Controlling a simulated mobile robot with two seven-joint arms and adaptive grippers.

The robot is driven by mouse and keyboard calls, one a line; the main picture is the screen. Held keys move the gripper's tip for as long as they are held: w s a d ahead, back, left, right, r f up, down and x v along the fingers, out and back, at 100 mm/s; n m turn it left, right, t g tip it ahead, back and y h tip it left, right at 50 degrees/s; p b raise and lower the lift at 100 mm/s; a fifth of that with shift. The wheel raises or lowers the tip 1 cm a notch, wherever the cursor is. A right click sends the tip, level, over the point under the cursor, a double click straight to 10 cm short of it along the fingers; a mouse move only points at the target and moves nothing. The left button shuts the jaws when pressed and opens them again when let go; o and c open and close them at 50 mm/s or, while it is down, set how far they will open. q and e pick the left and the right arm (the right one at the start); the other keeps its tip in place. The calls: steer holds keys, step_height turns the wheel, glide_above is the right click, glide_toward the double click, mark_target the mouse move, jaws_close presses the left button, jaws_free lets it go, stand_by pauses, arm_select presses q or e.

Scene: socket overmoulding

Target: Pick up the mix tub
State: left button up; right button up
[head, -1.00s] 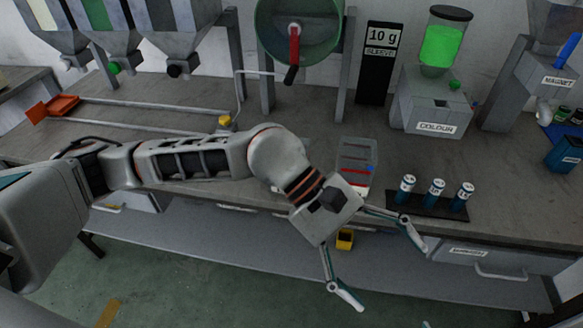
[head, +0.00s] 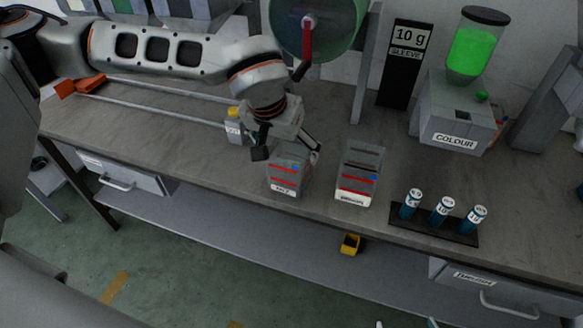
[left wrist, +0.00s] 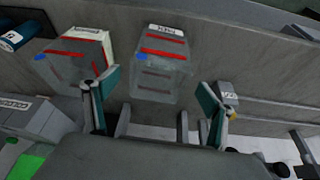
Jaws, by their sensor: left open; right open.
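The mix tub (head: 290,170) is a clear grey box with red bands, a blue spot and a white label at its front foot. It stands upright on the bench. In the left wrist view the tub (left wrist: 160,70) is in the upper middle, label at the top. My left gripper (head: 288,148) is open above and behind the tub, fingers apart. In the left wrist view its fingertips (left wrist: 157,85) lie to either side of the tub, with nothing gripped. Only two tips of my right gripper (head: 406,323) show, apart and empty, at the bottom edge.
A similar tub (head: 359,172) stands close to the right. A small yellow-capped container (head: 234,126) is to the left. A dark rack (head: 430,224) with blue-and-white cylinders and the colour dispenser (head: 454,122) are further right. The bench front edge is close.

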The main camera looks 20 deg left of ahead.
mark_target(291, 157)
arm_select(q)
steer(key=x, duration=0.5)
steer(key=shift+w+d+f, duration=0.1)
steer(key=shift+w+f, duration=0.15)
steer(key=shift+w, duration=0.05)
steer(key=c, duration=1.2)
